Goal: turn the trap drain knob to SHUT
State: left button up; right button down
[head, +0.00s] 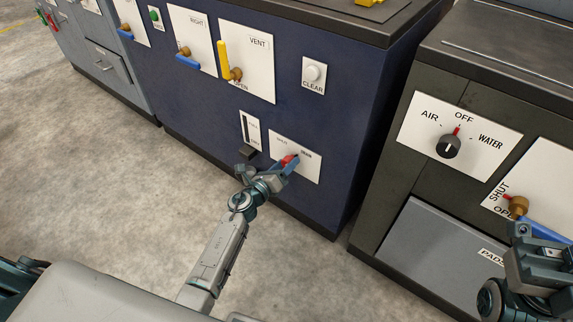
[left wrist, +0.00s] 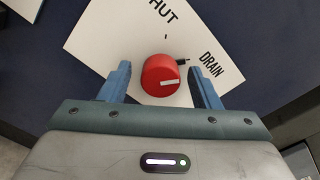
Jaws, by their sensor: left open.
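The red trap drain knob (left wrist: 161,75) sits on a white plate (left wrist: 100,32) with a partly cut-off SHUT label at upper left and a DRAIN label at right. A white mark on the knob points right, and a small dark pin shows at its upper right, towards DRAIN. My left gripper (left wrist: 161,82) is open, with one blue finger on each side of the knob and gaps between. In the head view, the knob (head: 287,160) is partly hidden by my left gripper (head: 281,168). My right gripper (head: 535,240) is at the lower right; its jaws are unclear.
A slotted lever (head: 247,152) sticks out just left of the knob plate. The blue cabinet also carries a yellow VENT handle (head: 223,57) and a CLEAR button (head: 314,73). A dark cabinet at right has an AIR/OFF/WATER selector (head: 449,146). Open floor (head: 110,190) lies at left.

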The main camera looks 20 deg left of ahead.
pick_arm(q)
jog(key=shift+w+d, duration=0.15)
jog(key=shift+w, duration=0.25)
jog(key=c, duration=1)
